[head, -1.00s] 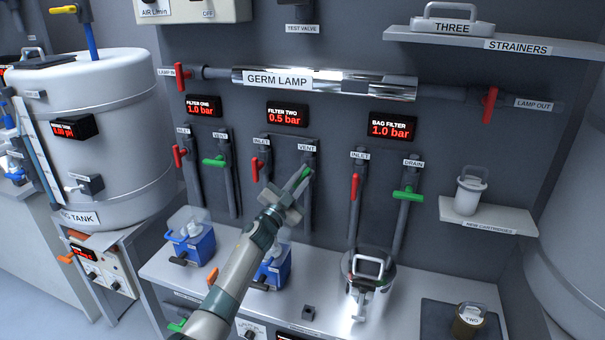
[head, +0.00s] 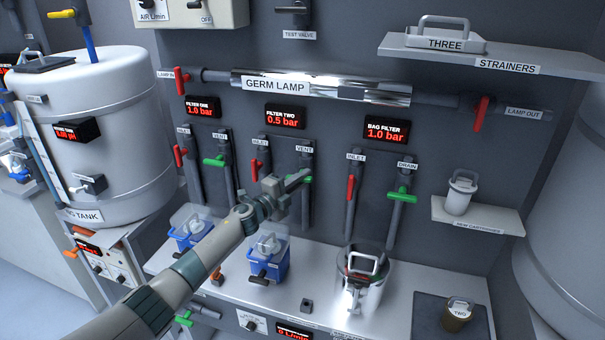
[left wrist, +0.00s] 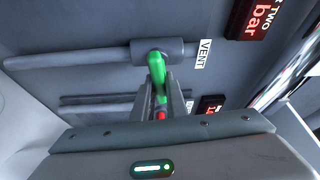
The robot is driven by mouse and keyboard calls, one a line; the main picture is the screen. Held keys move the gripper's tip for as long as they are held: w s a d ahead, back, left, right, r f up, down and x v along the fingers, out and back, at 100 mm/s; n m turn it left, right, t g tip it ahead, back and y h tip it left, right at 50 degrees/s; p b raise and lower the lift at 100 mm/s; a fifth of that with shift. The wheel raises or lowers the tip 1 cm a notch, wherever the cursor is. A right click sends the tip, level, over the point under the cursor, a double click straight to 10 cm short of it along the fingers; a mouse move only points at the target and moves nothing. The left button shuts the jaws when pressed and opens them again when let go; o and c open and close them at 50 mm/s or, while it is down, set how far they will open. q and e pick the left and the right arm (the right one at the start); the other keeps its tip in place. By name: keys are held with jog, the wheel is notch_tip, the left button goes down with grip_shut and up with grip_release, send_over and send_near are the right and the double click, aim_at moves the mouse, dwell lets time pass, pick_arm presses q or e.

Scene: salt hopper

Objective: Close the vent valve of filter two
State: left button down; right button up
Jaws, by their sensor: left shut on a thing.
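The filter two vent valve has a green handle (head: 307,179) on the grey pipe under the VENT label (head: 304,149). My left gripper (head: 298,181) is shut on this handle, coming from the lower left. In the left wrist view the green handle (left wrist: 156,78) runs from its pivot down between the two fingers (left wrist: 160,102). It lies crosswise to the pipe (left wrist: 95,58). The filter two display (head: 285,117) reads 0.5 bar. My right gripper is not in view.
Filter two's red inlet handle (head: 255,168) is left of my gripper. The bag filter's green drain handle (head: 402,195) is to the right. Below stand the blue filter housing (head: 268,264) and the steel bag filter pot (head: 362,285). The germ lamp tube (head: 330,88) runs above.

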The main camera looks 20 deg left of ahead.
pick_arm(q)
jog(key=shift+f+m, duration=0.1)
jog(key=shift+m, duration=0.2)
jog(key=c, duration=1.8)
grip_release()
jog(key=shift+o, duration=0.2)
jog(key=shift+d, duration=0.1)
jog(key=shift+s, duration=0.15)
jog(key=b+v, duration=0.3)
jog(key=v, duration=1.4)
jog(key=shift+a, duration=0.25)
